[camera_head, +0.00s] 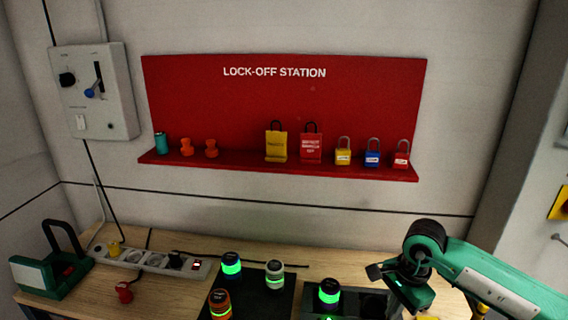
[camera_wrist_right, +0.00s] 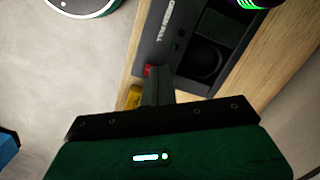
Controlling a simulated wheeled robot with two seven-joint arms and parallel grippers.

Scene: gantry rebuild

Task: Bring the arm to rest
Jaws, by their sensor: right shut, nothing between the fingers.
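My right arm (camera_head: 490,275) comes in from the lower right of the head view, green with a black wrist joint. My right gripper (camera_head: 376,271) is above the right part of the bench, over the dark charging tray. In the right wrist view its fingers (camera_wrist_right: 158,88) are together, shut and empty. The red and yellow pieces beside the fingertips there are partly hidden. My left gripper is not in view.
The red lock-off shelf (camera_head: 230,164) holds padlocks and tags. A grey switch box (camera_head: 115,110) hangs left.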

